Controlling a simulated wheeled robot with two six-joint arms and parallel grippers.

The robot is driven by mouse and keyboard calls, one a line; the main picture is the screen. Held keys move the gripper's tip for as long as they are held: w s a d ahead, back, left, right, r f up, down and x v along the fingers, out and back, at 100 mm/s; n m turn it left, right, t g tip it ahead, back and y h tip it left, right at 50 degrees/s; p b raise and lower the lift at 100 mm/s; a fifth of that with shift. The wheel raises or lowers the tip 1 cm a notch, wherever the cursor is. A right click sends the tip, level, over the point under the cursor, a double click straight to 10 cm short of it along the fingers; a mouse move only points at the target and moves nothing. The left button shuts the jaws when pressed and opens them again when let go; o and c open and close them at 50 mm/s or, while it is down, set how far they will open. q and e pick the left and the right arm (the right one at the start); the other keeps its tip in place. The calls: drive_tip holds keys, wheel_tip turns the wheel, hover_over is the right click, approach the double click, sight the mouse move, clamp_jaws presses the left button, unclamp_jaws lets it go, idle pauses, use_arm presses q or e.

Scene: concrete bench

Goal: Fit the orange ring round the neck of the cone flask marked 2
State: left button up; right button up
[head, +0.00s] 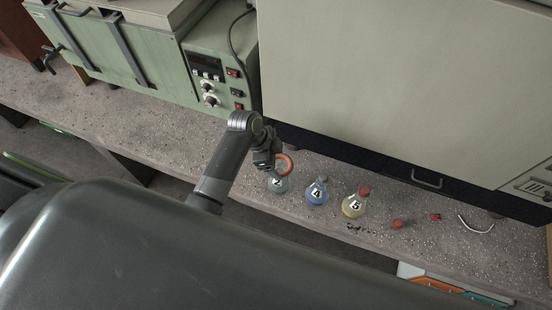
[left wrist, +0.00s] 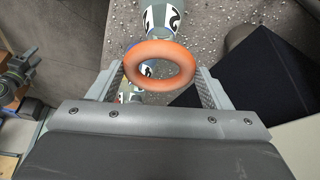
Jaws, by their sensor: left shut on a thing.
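My left gripper (head: 276,165) is shut on the orange ring (head: 285,163). In the left wrist view the ring (left wrist: 160,64) sits between the two fingers, its hole showing. The flask marked 2 (head: 278,185) stands on the bench just below the ring in the head view, its top partly hidden by gripper and ring. I cannot tell whether its neck is inside the ring. Labelled flask glass shows above the ring (left wrist: 162,18) and below it in the left wrist view. My right gripper is not in view.
A blue flask marked 4 (head: 316,192) and a yellowish flask marked 5 (head: 353,205) with a red top stand to the right. Small red pieces (head: 397,224) and a pale curved strip (head: 476,225) lie farther right. Large cabinets line the back.

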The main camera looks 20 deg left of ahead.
use_arm(q)
drive_tip(key=shift+f+b, duration=1.95)
drive_tip(key=shift+f, duration=1.25)
drive_tip(key=o, duration=1.2)
drive_tip(key=shift+o, duration=0.2)
drive_tip(key=shift+r, duration=0.1)
wheel_tip(320, 180, up, 8)
drive_tip(key=p, duration=0.9)
drive_tip(key=shift+r, duration=0.1)
